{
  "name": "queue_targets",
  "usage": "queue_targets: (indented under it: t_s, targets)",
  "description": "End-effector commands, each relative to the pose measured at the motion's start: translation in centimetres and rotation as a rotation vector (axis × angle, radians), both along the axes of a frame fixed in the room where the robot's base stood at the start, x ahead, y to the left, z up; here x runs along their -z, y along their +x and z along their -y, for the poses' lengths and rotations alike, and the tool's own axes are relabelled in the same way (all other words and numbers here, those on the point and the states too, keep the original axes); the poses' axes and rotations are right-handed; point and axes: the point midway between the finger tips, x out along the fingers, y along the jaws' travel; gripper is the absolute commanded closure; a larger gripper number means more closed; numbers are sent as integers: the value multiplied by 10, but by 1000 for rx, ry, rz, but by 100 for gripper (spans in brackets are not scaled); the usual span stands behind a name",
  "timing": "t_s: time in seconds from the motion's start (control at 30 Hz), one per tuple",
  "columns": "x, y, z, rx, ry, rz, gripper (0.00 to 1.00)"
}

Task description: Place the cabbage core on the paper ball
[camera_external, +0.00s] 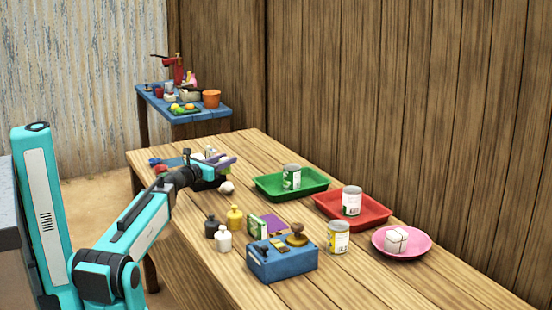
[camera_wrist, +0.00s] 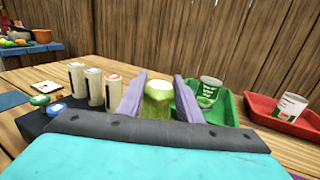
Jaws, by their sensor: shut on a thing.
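My gripper (camera_wrist: 152,95), with purple fingers, is shut on a pale green and yellowish thing that looks like the cabbage core (camera_wrist: 157,98). In the external view my gripper (camera_external: 223,165) is over the far left part of the wooden table, and the held core cannot be made out there. A small whitish lump, likely the paper ball (camera_external: 226,187), is on the table just below and near my gripper. The paper ball cannot be made out in the wrist view.
A green tray (camera_external: 262,188) and a red tray (camera_external: 325,205) each hold a can. Several pale capped tubes (camera_wrist: 95,85) stand left of my gripper. A blue box (camera_external: 282,264), small bottles (camera_external: 235,217) and a pink plate (camera_external: 421,243) are nearer.

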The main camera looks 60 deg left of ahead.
Motion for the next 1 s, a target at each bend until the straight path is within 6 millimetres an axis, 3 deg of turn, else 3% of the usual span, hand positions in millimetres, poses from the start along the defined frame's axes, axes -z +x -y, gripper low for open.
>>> queue_targets:
  t_s: [0.33,0.87,0.9,1.0]
  targets:
    - [36,0,0,0,-2,-1,90]
    - [43,0,0,0,-1,0,90]
    - [42,0,0,0,-1,0,62]
    - [42,0,0,0,0,0,48]
